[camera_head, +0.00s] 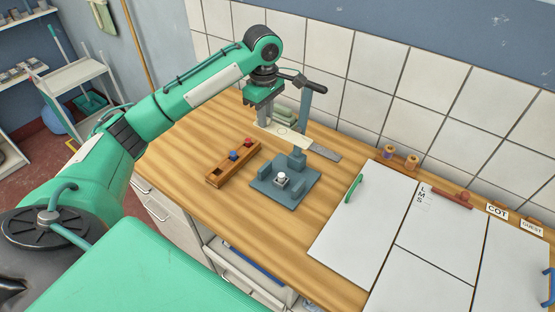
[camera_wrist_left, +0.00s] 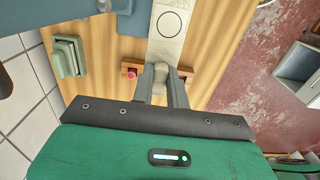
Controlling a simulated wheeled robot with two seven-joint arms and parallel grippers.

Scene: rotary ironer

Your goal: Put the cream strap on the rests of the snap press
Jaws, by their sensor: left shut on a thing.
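The cream strap (camera_head: 291,136), flat with a ring mark, is held at one end by my left gripper (camera_head: 262,118), which is shut on it. The strap also shows in the left wrist view (camera_wrist_left: 168,24), running away from the left gripper (camera_wrist_left: 160,84). The blue-grey snap press (camera_head: 297,161) stands on the worktop, with low blocks on its base around a pale round button (camera_head: 281,178). The strap is above and behind the base, apart from the low blocks. It passes close to the press column; I cannot tell whether they touch. My right gripper is out of view.
A wooden tray (camera_head: 220,177) with a red and a blue piece lies left of the press. Green pads (camera_wrist_left: 65,57) are stacked near the tiled wall. White panels (camera_head: 365,218) cover the right of the worktop (camera_head: 205,130). Bare wood lies in front of the press.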

